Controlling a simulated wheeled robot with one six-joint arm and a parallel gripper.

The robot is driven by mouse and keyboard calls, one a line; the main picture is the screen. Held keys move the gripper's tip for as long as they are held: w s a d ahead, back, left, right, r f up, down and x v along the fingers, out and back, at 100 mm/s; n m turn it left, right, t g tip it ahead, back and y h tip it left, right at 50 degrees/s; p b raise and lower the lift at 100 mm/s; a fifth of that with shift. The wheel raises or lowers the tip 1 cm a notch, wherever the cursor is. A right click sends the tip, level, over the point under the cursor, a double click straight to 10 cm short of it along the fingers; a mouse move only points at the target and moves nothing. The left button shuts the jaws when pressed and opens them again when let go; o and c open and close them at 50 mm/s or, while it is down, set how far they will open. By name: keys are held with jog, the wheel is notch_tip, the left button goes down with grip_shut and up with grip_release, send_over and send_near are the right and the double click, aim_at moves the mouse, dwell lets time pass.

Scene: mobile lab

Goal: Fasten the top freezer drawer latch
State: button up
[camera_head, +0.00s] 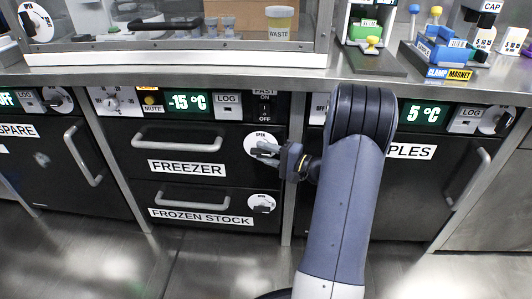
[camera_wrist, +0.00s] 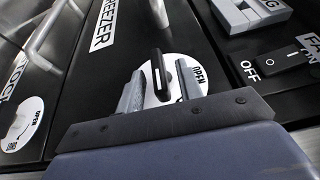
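The top freezer drawer (camera_head: 145,165) is the black front labelled FREEZER, and it looks closed. Its latch is a white round dial with a dark lever at the right end of the drawer; the dial (camera_head: 262,136) is partly hidden by my gripper (camera_head: 264,152) in the head view. In the wrist view the latch lever (camera_wrist: 160,72) stands between the two fingers of my gripper (camera_wrist: 160,88), which are apart with gaps beside the lever. The word OPEN on the dial (camera_wrist: 198,76) shows to the right of the lever. The rest of the dial's marking is hidden.
The FROZEN STOCK drawer (camera_head: 170,208) below has its own latch dial (camera_head: 262,203). Above are the -15 °C display (camera_head: 187,102) and an ON/OFF switch (camera_head: 265,107). The top drawer's bar handle (camera_head: 178,144) lies left of my gripper. A steel post stands just right of the drawers.

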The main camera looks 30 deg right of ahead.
jog(key=p+v, duration=0.3)
jog(key=v, duration=0.7)
jog(key=shift+s, duration=0.35)
jog(key=shift+d, duration=0.15)
jog(key=b+x, duration=0.3)
jog(key=x, duration=0.6)
jog(key=shift+w+f, duration=0.1)
jog(key=shift+w, duration=0.25)
jog(key=shift+w+a, duration=0.45)
jog(key=shift+a, duration=0.05)
jog(key=shift+r+h, duration=0.2)
jog(key=shift+h, duration=0.1)
jog(key=shift+s+d, duration=0.1)
